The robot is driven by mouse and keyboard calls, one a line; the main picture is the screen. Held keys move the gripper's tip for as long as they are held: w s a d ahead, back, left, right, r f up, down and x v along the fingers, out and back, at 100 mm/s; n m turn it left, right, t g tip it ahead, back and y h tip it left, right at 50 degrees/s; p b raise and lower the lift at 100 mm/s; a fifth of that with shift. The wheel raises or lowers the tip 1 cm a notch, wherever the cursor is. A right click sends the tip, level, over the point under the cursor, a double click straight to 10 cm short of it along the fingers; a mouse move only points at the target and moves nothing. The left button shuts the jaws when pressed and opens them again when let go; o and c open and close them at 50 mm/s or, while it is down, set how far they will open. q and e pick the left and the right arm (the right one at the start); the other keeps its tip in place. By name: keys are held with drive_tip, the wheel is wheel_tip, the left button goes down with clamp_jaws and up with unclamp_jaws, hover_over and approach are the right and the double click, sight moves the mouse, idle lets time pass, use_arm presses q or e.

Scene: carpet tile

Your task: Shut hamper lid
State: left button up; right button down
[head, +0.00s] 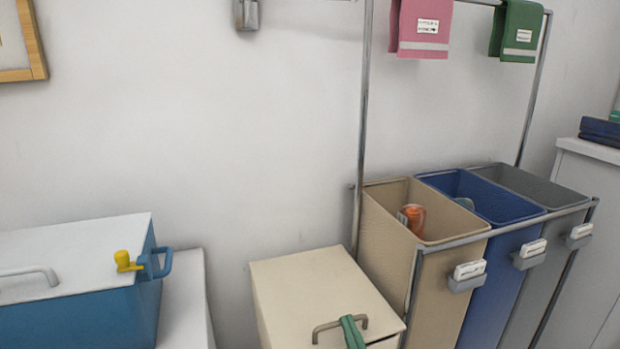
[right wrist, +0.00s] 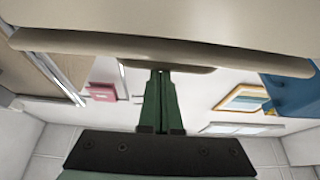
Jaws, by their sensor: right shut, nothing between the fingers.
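The cream hamper (head: 290,285) stands low in the middle of the head view, with its flat lid (head: 325,275) on top. A grey bar handle (head: 322,328) is near the lid's front edge. The lid looks down or nearly down; its front edge is cut off by the frame. My right gripper (head: 349,320) shows as green fingers at the handle. In the right wrist view its fingers (right wrist: 160,76) are together and empty, their tips close to a long bar-like edge (right wrist: 70,50) below a cream surface; contact is unclear. My left gripper is not in view.
A beige bin (head: 385,250), a blue bin (head: 490,280) and a grey bin (head: 550,190) stand right of the hamper under a metal frame (head: 364,120). Bare wall (head: 220,120) is behind.

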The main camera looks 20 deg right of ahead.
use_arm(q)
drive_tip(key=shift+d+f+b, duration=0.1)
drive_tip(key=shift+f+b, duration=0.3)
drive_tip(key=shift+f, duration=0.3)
use_arm(e)
drive_tip(key=shift+s+f, duration=0.15)
drive_tip(key=shift+f, duration=0.65)
drive_tip(key=shift+f, duration=0.2)
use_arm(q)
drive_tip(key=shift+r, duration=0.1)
use_arm(e)
drive_tip(key=shift+r, duration=0.15)
